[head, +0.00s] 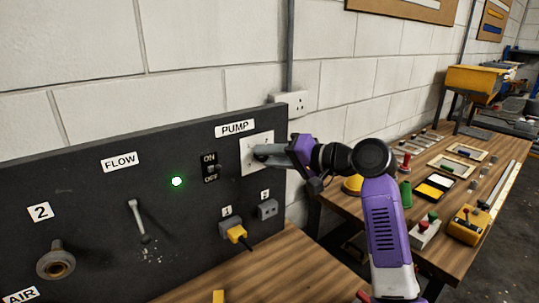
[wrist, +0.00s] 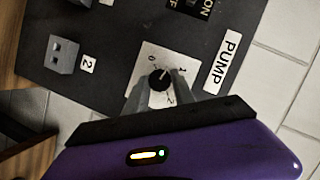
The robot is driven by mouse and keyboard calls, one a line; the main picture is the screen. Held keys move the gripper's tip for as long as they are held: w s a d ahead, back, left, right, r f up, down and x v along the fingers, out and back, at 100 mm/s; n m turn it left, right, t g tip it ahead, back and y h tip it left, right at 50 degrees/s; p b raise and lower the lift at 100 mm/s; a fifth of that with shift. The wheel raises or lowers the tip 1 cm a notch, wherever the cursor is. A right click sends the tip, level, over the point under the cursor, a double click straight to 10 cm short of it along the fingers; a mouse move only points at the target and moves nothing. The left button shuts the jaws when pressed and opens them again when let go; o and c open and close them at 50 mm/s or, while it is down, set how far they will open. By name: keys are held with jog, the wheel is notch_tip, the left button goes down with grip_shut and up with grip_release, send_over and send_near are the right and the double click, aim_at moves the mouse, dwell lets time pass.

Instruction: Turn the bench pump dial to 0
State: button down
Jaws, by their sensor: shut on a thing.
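The bench pump dial (wrist: 160,79) is a round black knob on a white plate marked 0, 1 and 2. In the wrist view its pale pointer mark seems to aim between 0 and 1, nearer 1, but it is small. My gripper (wrist: 161,84) has one grey finger on each side of the knob and is shut on it. In the head view my gripper (head: 262,152) reaches in from the right to the white plate (head: 257,166) below the PUMP label (head: 235,128), and the knob is hidden behind the fingers.
The dark panel (head: 100,180) also carries an ON/OFF switch (head: 210,168), a lit green lamp (head: 177,181), a FLOW lever (head: 137,220) and sockets 1 and 2, with a yellow plug (head: 237,233) in socket 1. A cluttered wooden bench (head: 350,212) lies to the right.

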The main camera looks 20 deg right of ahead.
jog(key=n+h, duration=0.1)
jog(key=n, duration=0.1)
jog(key=n+h, duration=0.1)
jog(key=n, duration=0.1)
jog(key=shift+a+h+p, duration=0.2)
jog(key=shift+h+p, duration=0.1)
jog(key=shift+p, duration=0.05)
jog(key=n+h, duration=0.2)
jog(key=n, duration=0.1)
jog(key=shift+s+a+f+n, duration=0.1)
jog(key=shift+n, duration=0.3)
jog(key=shift+h, duration=0.4)
jog(key=c, duration=1.1)
grip_release()
jog(key=shift+o, duration=0.2)
jog(key=b+v, duration=0.1)
jog(key=v, duration=0.7)
